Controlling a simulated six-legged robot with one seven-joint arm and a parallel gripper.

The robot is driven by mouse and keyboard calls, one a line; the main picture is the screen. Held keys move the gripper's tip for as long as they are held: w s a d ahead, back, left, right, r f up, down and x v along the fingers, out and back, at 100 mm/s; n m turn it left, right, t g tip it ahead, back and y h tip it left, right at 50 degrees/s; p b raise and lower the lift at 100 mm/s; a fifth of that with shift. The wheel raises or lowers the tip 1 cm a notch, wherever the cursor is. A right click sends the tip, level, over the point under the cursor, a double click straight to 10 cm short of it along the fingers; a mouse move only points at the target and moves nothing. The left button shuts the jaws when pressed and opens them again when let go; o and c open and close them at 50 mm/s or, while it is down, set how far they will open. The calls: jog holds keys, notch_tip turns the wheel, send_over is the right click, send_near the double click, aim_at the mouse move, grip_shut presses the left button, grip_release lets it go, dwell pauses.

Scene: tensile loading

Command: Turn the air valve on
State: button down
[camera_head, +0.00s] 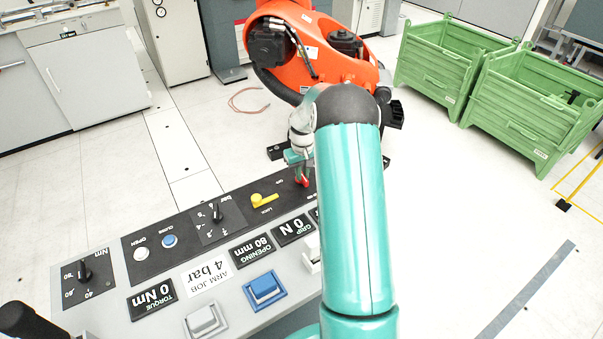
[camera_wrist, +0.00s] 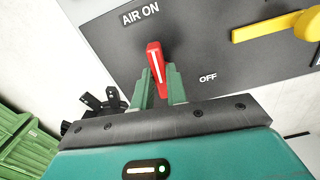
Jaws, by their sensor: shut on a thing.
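The red air valve handle (camera_wrist: 153,52) is on the dark panel (camera_wrist: 205,50) in the wrist view. It has a white stripe, and its outer end points up toward the "AIR ON" label (camera_wrist: 140,14). The "OFF" label (camera_wrist: 207,78) is to its right. My gripper (camera_wrist: 160,80) has its two green fingers on either side of the handle, shut on it. In the head view the red handle (camera_head: 303,181) shows just below my gripper (camera_head: 298,160), at the console's far end. My teal arm hides part of the panel there.
A yellow lever (camera_head: 264,200) marked "LOCK" sits beside the valve. The console (camera_head: 90,300) also carries knobs, displays and a blue button (camera_head: 264,289). An orange robot arm (camera_head: 330,62) stands just behind. Green crates (camera_head: 525,118) are at the right, with open floor before them.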

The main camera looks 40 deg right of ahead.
aim_at(303, 175)
jog(key=shift+d+n, duration=0.1)
jog(key=shift+n, duration=0.4)
jog(key=c, duration=1.4)
grip_release()
notch_tip(303, 175, up, 14)
